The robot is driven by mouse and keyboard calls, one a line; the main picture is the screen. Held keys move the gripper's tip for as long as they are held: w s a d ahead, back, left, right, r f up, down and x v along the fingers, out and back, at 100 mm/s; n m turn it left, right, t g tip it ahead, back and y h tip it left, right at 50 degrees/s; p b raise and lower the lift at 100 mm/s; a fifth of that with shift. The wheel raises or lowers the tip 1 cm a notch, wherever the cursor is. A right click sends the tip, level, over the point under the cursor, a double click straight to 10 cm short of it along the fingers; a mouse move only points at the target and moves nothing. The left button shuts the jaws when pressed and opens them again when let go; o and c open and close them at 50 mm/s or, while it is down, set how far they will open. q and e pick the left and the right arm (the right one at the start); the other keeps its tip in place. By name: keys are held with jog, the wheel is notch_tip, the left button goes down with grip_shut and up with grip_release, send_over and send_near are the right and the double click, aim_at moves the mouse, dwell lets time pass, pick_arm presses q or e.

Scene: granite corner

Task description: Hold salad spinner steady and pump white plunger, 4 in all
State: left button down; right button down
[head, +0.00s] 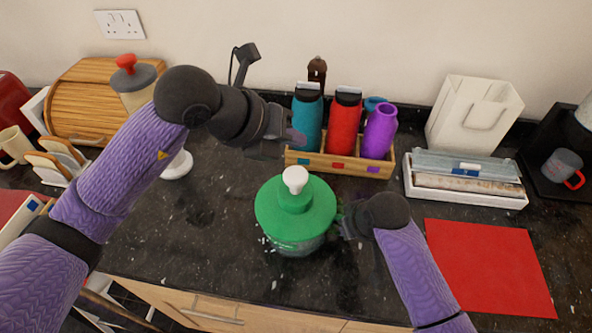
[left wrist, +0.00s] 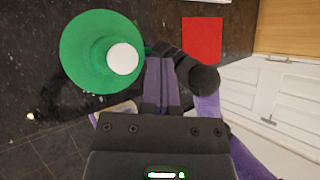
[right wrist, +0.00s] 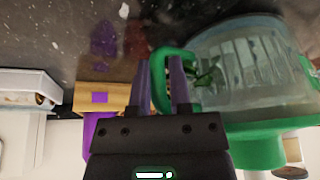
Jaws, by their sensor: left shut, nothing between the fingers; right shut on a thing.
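The salad spinner stands on the dark granite counter, with a green lid (head: 318,204) and a clear bowl (right wrist: 240,65). Its white plunger (head: 295,179) sticks up from the lid's centre; it also shows in the left wrist view (left wrist: 123,58). My left gripper (head: 297,138) is shut and empty, raised above the counter, beyond the plunger in the head view and apart from it. My right gripper (head: 342,221) is at the spinner's right side. In the right wrist view its fingers (right wrist: 161,90) are shut on the green side handle (right wrist: 164,62).
A wooden rack (head: 340,164) with teal, red and purple bottles stands behind the spinner. A white tray (head: 468,193) and a white bag (head: 473,113) are at the back right. A red mat (head: 488,265) lies on the right.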

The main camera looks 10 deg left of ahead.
aim_at(291, 177)
pick_arm(q)
notch_tip(291, 177, up, 4)
jog(key=shift+f, duration=0.1)
dwell(0.4)
jog(key=shift+f, duration=4.4)
jog(key=shift+f, duration=0.15)
jog(key=shift+f, duration=0.3)
jog(key=shift+f, duration=1.55)
